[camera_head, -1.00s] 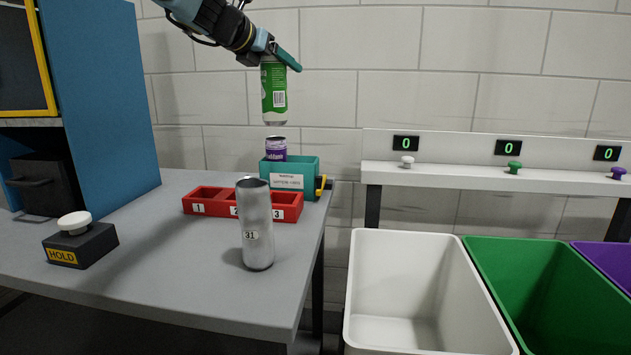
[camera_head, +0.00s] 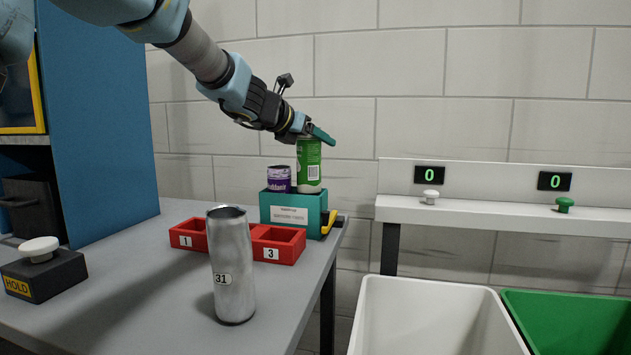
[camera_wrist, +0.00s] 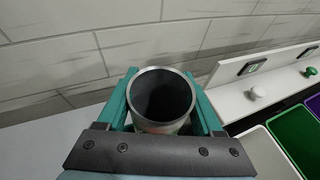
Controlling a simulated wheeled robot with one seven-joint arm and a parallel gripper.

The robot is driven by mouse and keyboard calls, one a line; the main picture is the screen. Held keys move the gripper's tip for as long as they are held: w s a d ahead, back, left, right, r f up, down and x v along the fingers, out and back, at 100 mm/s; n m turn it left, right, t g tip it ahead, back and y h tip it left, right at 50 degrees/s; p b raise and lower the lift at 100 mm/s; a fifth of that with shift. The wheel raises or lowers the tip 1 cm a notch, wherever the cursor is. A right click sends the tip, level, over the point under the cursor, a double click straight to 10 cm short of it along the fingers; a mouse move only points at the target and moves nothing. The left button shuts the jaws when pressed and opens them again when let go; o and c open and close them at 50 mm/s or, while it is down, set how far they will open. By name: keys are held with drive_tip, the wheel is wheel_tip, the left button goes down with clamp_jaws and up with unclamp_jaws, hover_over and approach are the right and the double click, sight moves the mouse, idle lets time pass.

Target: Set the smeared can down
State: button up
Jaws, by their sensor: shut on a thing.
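A green can (camera_head: 309,166) with a barcode is upright in my gripper (camera_head: 309,137), which is shut around its top. In the wrist view the open-topped can (camera_wrist: 161,96) sits between the teal fingers of my gripper (camera_wrist: 163,100). Its base is at the top of the teal box (camera_head: 284,211), beside a purple can (camera_head: 279,179) there. I cannot tell whether its base touches the box. Any smear on the can is too small to make out.
A bare silver can (camera_head: 232,265) marked 31 stands near the table's front. A red tray (camera_head: 277,244) with numbered compartments lies behind it. A HOLD button (camera_head: 40,249) is at left. White (camera_head: 425,325) and green bins (camera_head: 570,320) stand right of the table (camera_head: 130,290).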

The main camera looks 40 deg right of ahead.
sight(315, 165)
drive_tip(key=shift+f+b, duration=1.35)
drive_tip(key=shift+f, duration=1.8)
drive_tip(key=shift+f+b, duration=0.5)
drive_tip(key=shift+b, duration=0.05)
drive_tip(key=shift+f, duration=0.1)
drive_tip(key=o, duration=1.3)
drive_tip(key=shift+r+p, duration=0.6)
drive_tip(key=v, duration=1.2)
